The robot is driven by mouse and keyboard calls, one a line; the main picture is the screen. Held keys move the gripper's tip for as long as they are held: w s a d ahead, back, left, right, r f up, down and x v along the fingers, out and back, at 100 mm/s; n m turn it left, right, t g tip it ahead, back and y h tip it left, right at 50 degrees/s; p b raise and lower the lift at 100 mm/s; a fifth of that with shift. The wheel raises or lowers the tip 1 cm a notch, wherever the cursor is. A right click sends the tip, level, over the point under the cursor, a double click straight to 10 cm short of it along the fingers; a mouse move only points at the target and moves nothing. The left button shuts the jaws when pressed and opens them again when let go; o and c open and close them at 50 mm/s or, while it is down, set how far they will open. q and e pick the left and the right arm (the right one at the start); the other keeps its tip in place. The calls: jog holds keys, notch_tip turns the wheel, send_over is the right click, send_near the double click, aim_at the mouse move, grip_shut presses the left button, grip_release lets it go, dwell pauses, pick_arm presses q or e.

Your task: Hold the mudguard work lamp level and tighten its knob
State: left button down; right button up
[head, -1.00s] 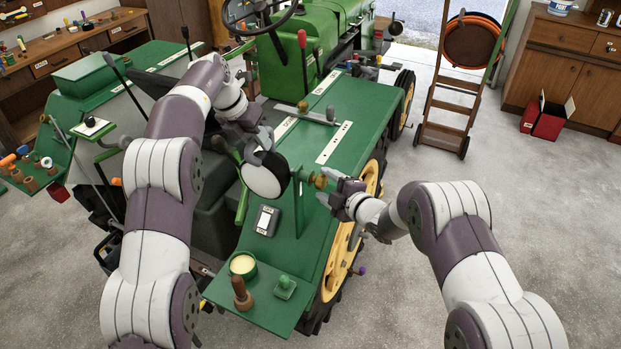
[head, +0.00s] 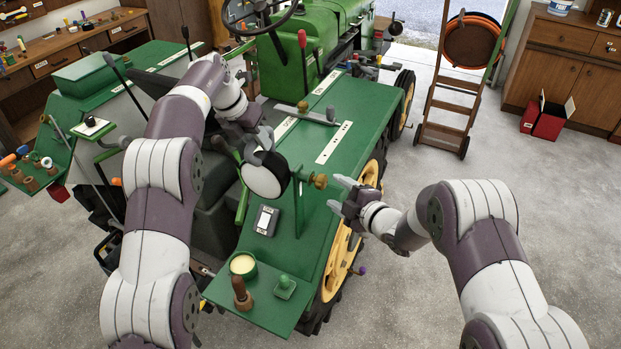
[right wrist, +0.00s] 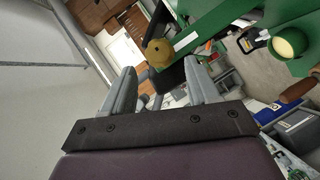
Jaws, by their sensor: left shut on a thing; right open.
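The round work lamp (head: 264,177) with a white face and dark housing sits on a green upright post on the mudguard (head: 322,232). Its brass knob (head: 319,181) sticks out on the right side of the post; it also shows in the right wrist view (right wrist: 159,53), beyond and between the fingertips. My left gripper (head: 262,145) is shut on the lamp's upper edge; the exact contact is partly hidden. The lamp face looks roughly upright. My right gripper (head: 338,193) is open and empty, a short gap to the right of the knob. Its open fingers also show in the right wrist view (right wrist: 160,80).
On the mudguard are a small grey box (head: 266,220), a round green tin (head: 243,265), a brown wooden-handled tool (head: 242,294) and a green-knobbed block (head: 284,287). A yellow wheel (head: 343,262) is below the mudguard.

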pick_arm(q)
jog(key=shift+f, duration=0.1)
jog(key=c, duration=0.8)
grip_release()
pick_arm(e)
jog(key=v, duration=1.2)
